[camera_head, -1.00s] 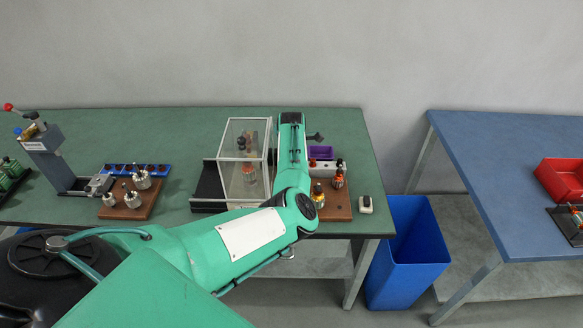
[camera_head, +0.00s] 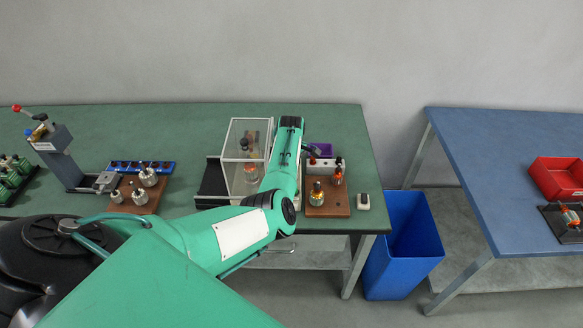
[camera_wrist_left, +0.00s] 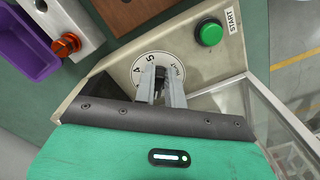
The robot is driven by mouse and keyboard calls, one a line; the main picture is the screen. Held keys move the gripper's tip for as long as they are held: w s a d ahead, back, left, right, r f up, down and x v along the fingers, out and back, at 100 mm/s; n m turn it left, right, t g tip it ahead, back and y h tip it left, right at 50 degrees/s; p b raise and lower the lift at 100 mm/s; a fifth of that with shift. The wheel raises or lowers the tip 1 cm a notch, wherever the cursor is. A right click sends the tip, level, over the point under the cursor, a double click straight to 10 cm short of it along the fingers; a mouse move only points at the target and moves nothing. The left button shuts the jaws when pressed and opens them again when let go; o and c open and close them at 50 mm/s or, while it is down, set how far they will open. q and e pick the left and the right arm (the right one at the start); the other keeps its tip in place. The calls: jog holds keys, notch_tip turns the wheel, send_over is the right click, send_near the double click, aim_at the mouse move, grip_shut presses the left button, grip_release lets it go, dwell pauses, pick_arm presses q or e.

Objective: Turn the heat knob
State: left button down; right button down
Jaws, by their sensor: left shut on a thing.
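The heat knob (camera_wrist_left: 159,84) is a small dark knob, seen in the left wrist view between my fingers. It sits on a white dial (camera_wrist_left: 148,65) with the numbers 4 and 5 and the word HEAT showing; the fingers hide part of the dial. My left gripper (camera_wrist_left: 160,92) is shut on the knob. The dial is on a beige panel (camera_wrist_left: 186,41) with a green START button (camera_wrist_left: 210,34) beside it. In the head view my left arm covers the panel and the knob, and my left fingers are hidden. My right gripper is not in view.
A clear case (camera_head: 233,135) stands left of my forearm. A wooden board (camera_head: 333,209) with wound parts and a purple bin (camera_head: 321,150) lie right of it. A blue waste bin (camera_head: 405,250) stands between the green bench (camera_head: 200,120) and the blue table (camera_head: 490,150).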

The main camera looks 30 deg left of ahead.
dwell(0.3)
pick_arm(q)
jog(key=c, duration=1.6)
grip_release()
jog(key=shift+o, duration=0.7)
notch_tip(320, 180, up, 14)
jog(key=b, duration=0.3)
jog(key=shift+f, duration=0.1)
